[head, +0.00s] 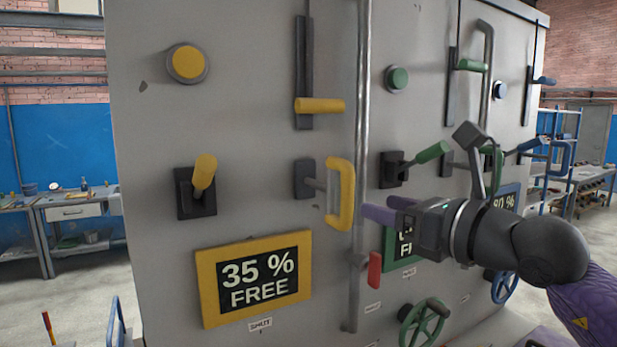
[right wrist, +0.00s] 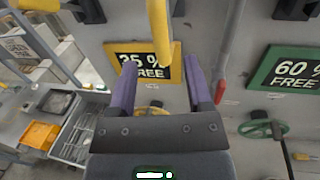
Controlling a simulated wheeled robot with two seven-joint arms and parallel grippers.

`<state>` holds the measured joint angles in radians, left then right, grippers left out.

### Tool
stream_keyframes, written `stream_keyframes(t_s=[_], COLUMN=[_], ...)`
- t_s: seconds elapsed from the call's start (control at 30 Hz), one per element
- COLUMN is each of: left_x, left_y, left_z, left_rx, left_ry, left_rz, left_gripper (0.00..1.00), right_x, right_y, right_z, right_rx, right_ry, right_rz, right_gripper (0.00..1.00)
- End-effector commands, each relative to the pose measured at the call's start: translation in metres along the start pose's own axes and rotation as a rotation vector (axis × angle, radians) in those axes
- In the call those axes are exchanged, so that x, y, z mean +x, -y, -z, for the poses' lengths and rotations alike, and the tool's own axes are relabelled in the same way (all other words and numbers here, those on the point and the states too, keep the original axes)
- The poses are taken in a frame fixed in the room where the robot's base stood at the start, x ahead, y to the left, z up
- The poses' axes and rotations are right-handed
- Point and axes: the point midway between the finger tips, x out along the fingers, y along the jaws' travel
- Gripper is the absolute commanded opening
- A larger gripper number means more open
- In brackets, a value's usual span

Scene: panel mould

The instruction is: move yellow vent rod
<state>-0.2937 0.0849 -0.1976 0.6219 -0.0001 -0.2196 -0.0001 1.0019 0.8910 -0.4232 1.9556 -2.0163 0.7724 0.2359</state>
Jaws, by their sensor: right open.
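Several yellow controls sit on the grey panel, and I cannot tell for sure which one is the vent rod. A yellow D-shaped handle (head: 347,197) stands out on a short rod from a dark mount. Above it, a yellow slider grip (head: 320,105) sits low in a dark upright slot. My right gripper (head: 384,209) is open and empty, just right of the D-shaped handle. In the right wrist view, the yellow handle's bar (right wrist: 158,28) lies ahead, in line with the gap between my right gripper's fingers (right wrist: 161,70). My left gripper is out of view.
A yellow lever (head: 204,172) and a yellow-framed "35 % FREE" sign (head: 255,278) are to the left. A grey upright pipe (head: 361,130) and a red lever (head: 374,270) stand close to the right gripper. Green controls, including a handwheel (head: 424,322), lie farther right.

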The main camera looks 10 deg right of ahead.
Motion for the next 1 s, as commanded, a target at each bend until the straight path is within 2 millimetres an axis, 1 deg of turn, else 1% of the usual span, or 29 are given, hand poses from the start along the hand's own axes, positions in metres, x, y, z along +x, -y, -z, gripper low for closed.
stream_keyframes(t_s=[0.07, 0.17, 0.4, 0.5, 0.6, 0.7, 0.93, 0.97, 1.0], left_x=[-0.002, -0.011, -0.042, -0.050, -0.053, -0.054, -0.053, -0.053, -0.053], left_y=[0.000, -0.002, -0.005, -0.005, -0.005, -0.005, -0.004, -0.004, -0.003], left_z=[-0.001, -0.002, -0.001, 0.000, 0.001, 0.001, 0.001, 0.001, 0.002], left_rx=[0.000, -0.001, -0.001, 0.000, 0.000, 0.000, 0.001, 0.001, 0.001], left_ry=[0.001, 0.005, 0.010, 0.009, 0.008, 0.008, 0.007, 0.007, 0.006], left_rz=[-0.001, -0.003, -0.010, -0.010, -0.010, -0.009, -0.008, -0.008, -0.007], left_gripper=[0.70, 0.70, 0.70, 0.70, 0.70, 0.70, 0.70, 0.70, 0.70], right_x=[0.001, 0.013, 0.066, 0.083, 0.094, 0.099, 0.099, 0.099, 0.099], right_y=[0.000, 0.000, 0.000, 0.000, 0.000, 0.000, 0.000, 0.000, 0.000], right_z=[-0.002, -0.005, -0.007, -0.006, -0.004, -0.002, -0.001, -0.001, -0.001], right_rx=[-0.004, -0.001, 0.001, 0.000, -0.002, -0.002, -0.003, -0.003, -0.003], right_ry=[0.001, 0.002, 0.001, 0.000, 0.000, 0.001, 0.001, 0.001, 0.001], right_rz=[0.002, 0.001, 0.000, 0.000, 0.001, 0.002, 0.002, 0.002, 0.002], right_gripper=[0.64, 0.64, 0.64, 0.64, 0.64, 0.64, 0.64, 0.58, 0.49])
